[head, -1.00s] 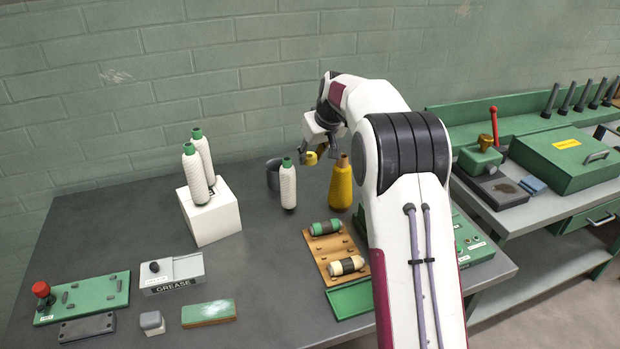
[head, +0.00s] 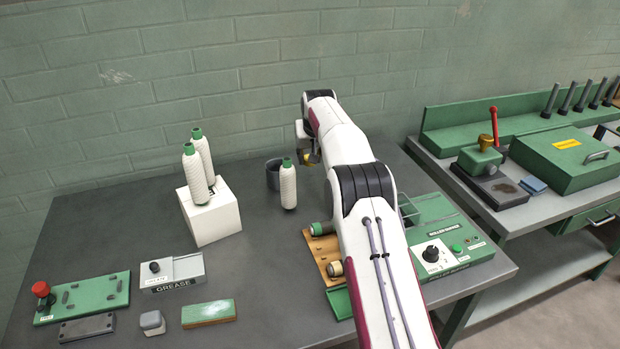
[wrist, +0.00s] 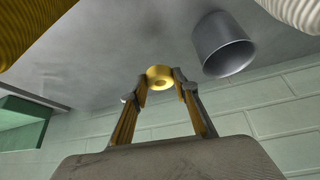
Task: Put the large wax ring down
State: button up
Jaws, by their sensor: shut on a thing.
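The large wax ring (wrist: 160,74) is yellow with a hole through its middle. My gripper (wrist: 161,84) is shut on it, with one finger on each side. In the head view my gripper (head: 309,156) is near the back of the grey table (head: 255,280), right of the dark grey cup (head: 273,174), and only a bit of yellow shows at it. The wrist view shows the ring over the grey surface; I cannot tell whether it touches.
A white bobbin (head: 288,187) with a green top stands in front of the cup. In the wrist view, a ribbed yellow cone (wrist: 28,22) is at upper left; my arm hides it in the head view. More bobbins (head: 194,172) stand on a white block (head: 212,220).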

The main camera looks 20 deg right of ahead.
aim_at(310, 176)
jog(key=shift+w+d+f, duration=0.1)
jog(key=shift+w+f, duration=0.05)
jog(key=shift+f, duration=0.1)
dwell(0.3)
jog(key=shift+f, duration=2.5)
jog(key=shift+f, duration=0.1)
jog(key=o, duration=0.9)
jog(key=shift+r, duration=0.2)
